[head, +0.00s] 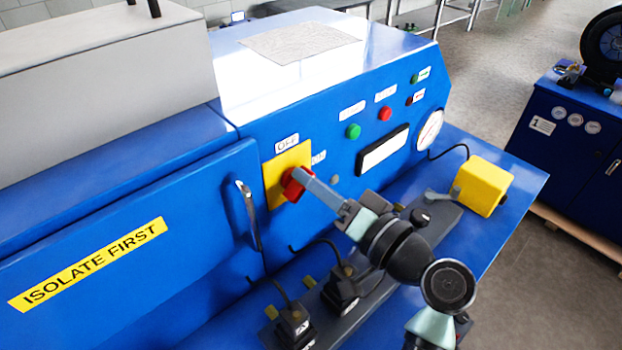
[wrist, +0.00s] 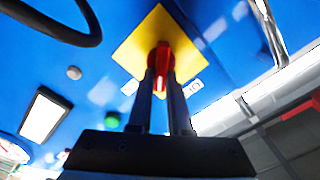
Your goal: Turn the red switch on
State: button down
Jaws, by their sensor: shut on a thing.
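The red switch (head: 292,189) sits on a yellow square plate (head: 274,176) on the blue machine's front panel. A label reading OFF is above the plate in the head view, and another label is at its right, partly hidden. My gripper (head: 299,178) is at the switch, with its fingers on the red handle. In the wrist view, the switch (wrist: 162,62) stands between the two fingertips of my gripper (wrist: 161,78), which are closed on it. The yellow plate (wrist: 140,40) shows behind it. The handle looks roughly in line with the fingers there.
A door handle (head: 247,212) stands out left of the switch. Green (head: 353,131) and red (head: 384,113) buttons and a gauge (head: 430,130) are to the right.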

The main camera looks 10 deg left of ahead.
jog(key=shift+w+d+f+m+p, duration=0.15)
jog(key=shift+m+p, duration=0.4)
jog(key=shift+m, duration=0.8)
jog(key=shift+a+f+m+p, duration=0.1)
jog(key=shift+m+p, duration=0.45)
jog(key=shift+m, duration=0.85)
jog(key=shift+w+d+f+m+p, duration=0.15)
jog(key=shift+m+p, duration=0.4)
jog(key=shift+m, duration=0.8)
jog(key=shift+s, duration=0.1)
jog(key=c, duration=0.8)
grip_release()
jog(key=shift+c, duration=0.2)
